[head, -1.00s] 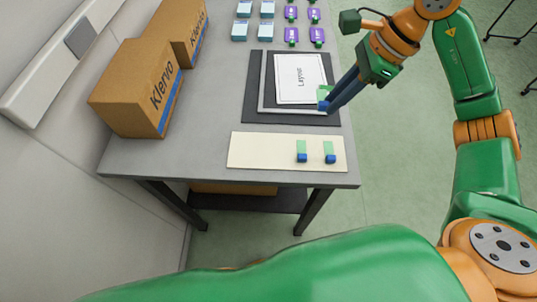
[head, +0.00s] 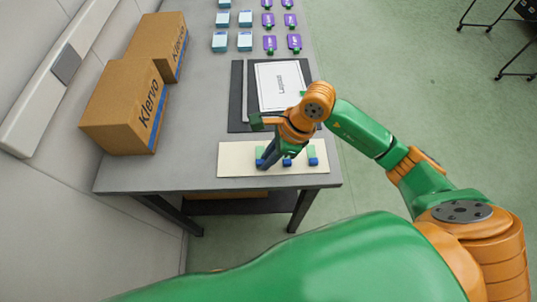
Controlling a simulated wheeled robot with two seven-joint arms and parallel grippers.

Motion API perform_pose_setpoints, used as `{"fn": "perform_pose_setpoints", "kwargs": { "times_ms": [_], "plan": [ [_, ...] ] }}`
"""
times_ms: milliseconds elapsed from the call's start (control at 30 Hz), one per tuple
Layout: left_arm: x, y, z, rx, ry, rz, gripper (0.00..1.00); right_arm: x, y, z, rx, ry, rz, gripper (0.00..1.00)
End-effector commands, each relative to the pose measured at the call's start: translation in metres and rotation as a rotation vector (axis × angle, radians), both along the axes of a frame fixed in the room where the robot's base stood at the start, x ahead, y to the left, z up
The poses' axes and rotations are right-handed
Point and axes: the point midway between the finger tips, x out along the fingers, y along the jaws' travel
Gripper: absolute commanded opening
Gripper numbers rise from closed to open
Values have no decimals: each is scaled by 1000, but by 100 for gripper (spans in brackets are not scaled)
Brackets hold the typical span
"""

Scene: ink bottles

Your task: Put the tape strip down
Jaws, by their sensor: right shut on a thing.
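Two like strips lie on the board to the right: a middle one (head: 287,161), partly covered by the gripper, and a right one (head: 312,155). My left gripper is not in view.
Behind the board a dark mat (head: 237,100) carries a tray with a white "Layout" sheet (head: 277,82). Light blue boxes (head: 245,41) and purple items (head: 294,42) stand in rows farther back. Two Klervo cartons (head: 120,105) line the left side. The grey table (head: 200,120) is clear between.

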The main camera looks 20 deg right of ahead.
Motion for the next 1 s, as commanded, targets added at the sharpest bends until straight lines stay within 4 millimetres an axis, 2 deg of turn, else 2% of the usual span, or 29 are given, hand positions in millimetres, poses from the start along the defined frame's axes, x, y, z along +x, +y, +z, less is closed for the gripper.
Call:
{"fn": "perform_pose_setpoints", "kwargs": {
  "times_ms": [133,167,233,267,533,633,667,767,1000],
  "plan": [
    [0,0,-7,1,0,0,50,0,0,-6,0,-1,0,0],
    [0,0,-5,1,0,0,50,0,0,-4,0,0,0,26],
    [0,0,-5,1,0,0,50,0,0,-4,0,0,0,45],
    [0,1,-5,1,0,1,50,0,0,-4,0,0,0,48],
    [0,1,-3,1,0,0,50,0,0,-2,0,0,0,48],
    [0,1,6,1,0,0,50,0,0,7,0,1,0,48],
    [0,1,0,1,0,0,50,0,-3,7,-1,-2,-1,48],
    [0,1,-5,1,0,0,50,-2,-12,27,-2,-7,-1,48],
    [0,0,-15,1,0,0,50,-9,-36,88,-2,-6,-3,48]
  ]
}}
